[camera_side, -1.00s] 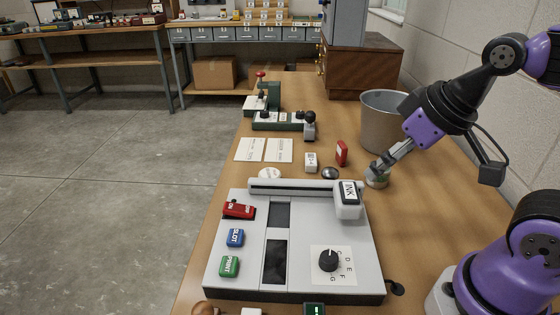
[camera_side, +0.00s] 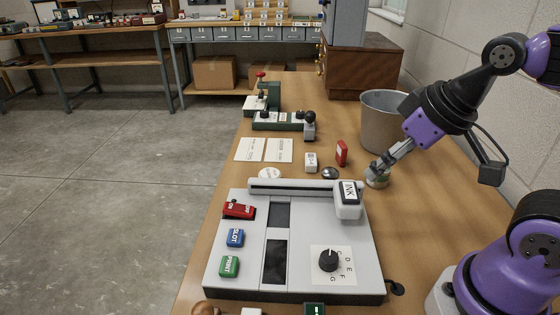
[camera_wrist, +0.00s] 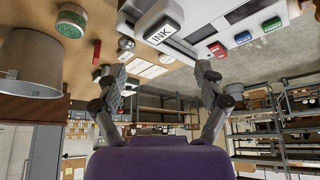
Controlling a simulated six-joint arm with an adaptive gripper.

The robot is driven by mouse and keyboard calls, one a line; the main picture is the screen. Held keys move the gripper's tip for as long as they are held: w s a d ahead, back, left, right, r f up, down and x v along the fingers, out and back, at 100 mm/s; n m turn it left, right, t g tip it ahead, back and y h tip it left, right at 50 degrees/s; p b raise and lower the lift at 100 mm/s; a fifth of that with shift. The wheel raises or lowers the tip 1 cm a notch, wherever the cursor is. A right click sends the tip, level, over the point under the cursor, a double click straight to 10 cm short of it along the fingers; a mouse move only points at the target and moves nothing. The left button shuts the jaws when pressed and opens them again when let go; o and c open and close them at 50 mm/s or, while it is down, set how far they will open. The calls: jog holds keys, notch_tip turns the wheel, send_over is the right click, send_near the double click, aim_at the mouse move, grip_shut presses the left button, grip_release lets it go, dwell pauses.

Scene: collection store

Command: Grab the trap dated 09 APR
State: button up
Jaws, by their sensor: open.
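A small round tin with a green and pale top (camera_wrist: 71,22) is at the upper left of the wrist view, outside the space between my fingers. It also shows in the side view (camera_side: 378,182), partly hidden behind my gripper (camera_side: 374,171). A pale round disc (camera_side: 270,174) lies behind the grey machine. I cannot read 09 APR on any of these, so I cannot tell which thing is the trap of that date. In the wrist view my gripper (camera_wrist: 160,73) has its two fingers wide apart with nothing between them.
The grey machine (camera_side: 228,276) fills the near table, its INK block (camera_side: 348,193) at the back right. A white block (camera_side: 311,162), red item (camera_side: 342,153) and dark dome (camera_side: 330,173) stand left of my gripper. A metal bucket (camera_side: 383,125) is behind it. Two paper cards (camera_side: 279,150) lie further left.

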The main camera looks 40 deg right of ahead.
jog(key=shift+o, duration=1.3)
